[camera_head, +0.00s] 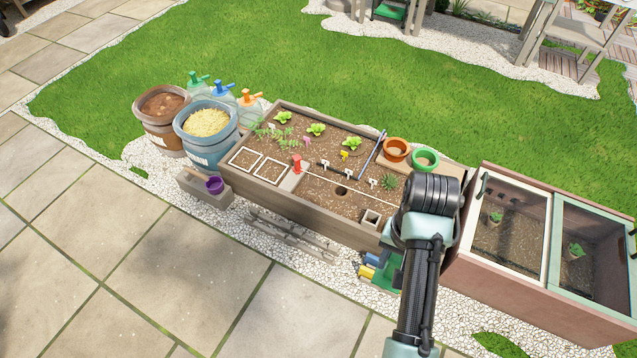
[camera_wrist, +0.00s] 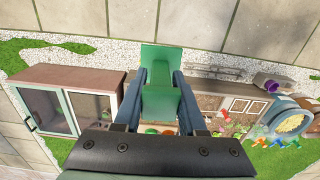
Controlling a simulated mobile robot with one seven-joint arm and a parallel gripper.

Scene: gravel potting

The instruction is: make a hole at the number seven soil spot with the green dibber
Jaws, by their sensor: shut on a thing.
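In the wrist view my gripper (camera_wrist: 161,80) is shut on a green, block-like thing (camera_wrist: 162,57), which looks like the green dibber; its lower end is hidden. In the head view the gripper is hidden behind my arm, near the front right of the planter (camera_head: 258,190). The planter's soil (camera_head: 325,200) has small white markers (camera_head: 348,173), too small to read, so I cannot tell which spot is number seven. One dark round hole (camera_head: 341,190) shows in the front part of the soil.
A red tool (camera_head: 297,163) stands on a grey strip in the planter. Seedlings (camera_head: 316,129) grow at the back. Orange (camera_head: 396,150) and green (camera_head: 425,159) pots stand at the right end. A glazed cold frame (camera_head: 510,235) is to the right; buckets (camera_head: 206,140) and bottles are left.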

